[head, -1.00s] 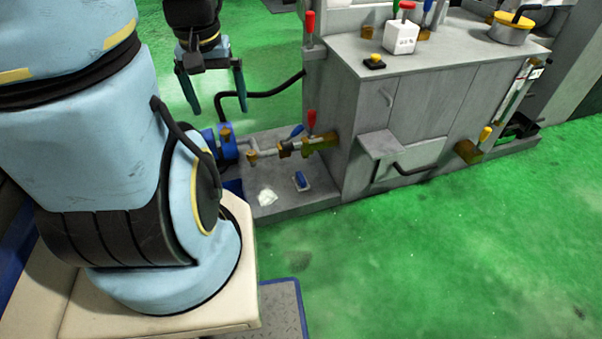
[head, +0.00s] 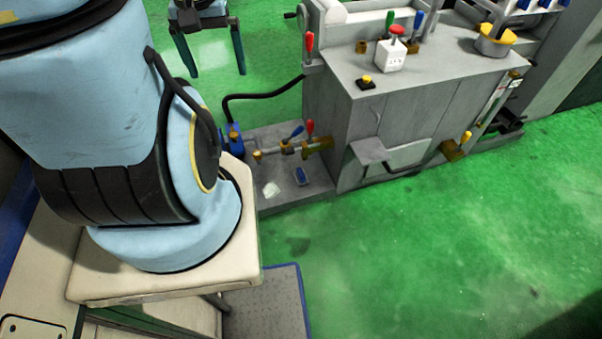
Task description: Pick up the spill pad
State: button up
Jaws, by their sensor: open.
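A small crumpled white piece (head: 271,189), which looks like the spill pad, lies on the low grey ledge (head: 291,206) at the left end of the grinder. My gripper (head: 218,74) is at the top of the head view, its two dark teal fingers pointing down and wide apart. It is open with nothing between the fingers; only green floor shows there. It appears above and left of the white piece in the picture, well apart from it. The top of the gripper is cut off by the frame edge.
A small blue item (head: 302,176) lies right of the white piece. Pipes with red and blue valve levers (head: 310,128) and a blue pump (head: 234,140) stand behind. The grinder's grey cabinet (head: 400,125) rises to the right. Green floor (head: 430,240) in front is open.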

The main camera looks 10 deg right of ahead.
aim_at(300, 174)
jog(key=i+l+u, duration=0.1)
jog(key=l+u, duration=0.65)
jog(key=l, duration=0.15)
jog(key=l+u, duration=0.35)
jog(key=l, duration=0.15)
jog(key=k+j, duration=0.05)
